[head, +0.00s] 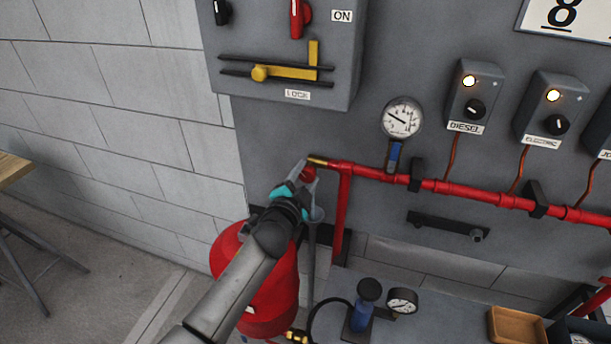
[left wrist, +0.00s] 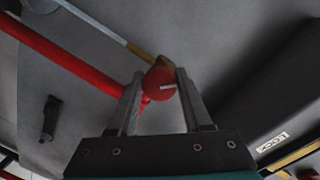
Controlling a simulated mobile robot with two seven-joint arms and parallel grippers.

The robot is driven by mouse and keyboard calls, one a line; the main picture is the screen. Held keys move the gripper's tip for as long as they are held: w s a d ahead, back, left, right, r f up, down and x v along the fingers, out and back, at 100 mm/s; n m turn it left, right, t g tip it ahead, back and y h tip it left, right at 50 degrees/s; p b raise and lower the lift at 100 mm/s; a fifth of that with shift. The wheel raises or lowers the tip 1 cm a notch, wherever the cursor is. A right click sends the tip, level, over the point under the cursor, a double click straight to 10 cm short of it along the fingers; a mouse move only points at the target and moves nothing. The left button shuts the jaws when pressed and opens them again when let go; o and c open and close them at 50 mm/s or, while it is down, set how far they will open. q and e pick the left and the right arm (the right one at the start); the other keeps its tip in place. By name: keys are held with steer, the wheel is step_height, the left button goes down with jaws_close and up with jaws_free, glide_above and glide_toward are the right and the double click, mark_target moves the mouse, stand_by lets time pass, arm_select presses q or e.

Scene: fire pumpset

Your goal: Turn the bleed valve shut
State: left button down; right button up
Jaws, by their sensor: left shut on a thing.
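The bleed valve's red round knob (head: 308,174) sits at the left end of the red pipe, under a brass fitting (head: 318,161). My left gripper (head: 306,172) reaches it from below left and is shut on the knob. In the left wrist view the knob (left wrist: 160,83) lies between the two fingers of my gripper (left wrist: 160,95), with a pale mark across its face. The fingers partly hide the knob in the head view. My right gripper is not in view.
A red pipe (head: 465,190) runs right along the grey panel, with a pressure gauge (head: 402,118) above it. A grey box (head: 290,85) with a yellow bolt hangs above the valve. A red tank (head: 265,295) stands below my arm.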

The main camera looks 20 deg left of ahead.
arm_select(q)
steer(key=m, duration=0.4)
steer(key=shift+d+b, duration=0.15)
steer(key=shift+b, duration=0.15)
steer(key=shift+m+y+b, duration=0.45)
steer(key=shift+m+y, duration=0.15)
steer(key=shift+m, duration=1.8)
steer(key=shift+f, duration=0.1)
steer(key=shift+c, duration=1.8)
jaws_free()
steer(key=shift+t, duration=0.3)
steer(key=shift+s, duration=0.1)
steer(key=s+r, duration=0.1)
steer(key=s, duration=1.4)
steer(key=shift+d, duration=0.3)
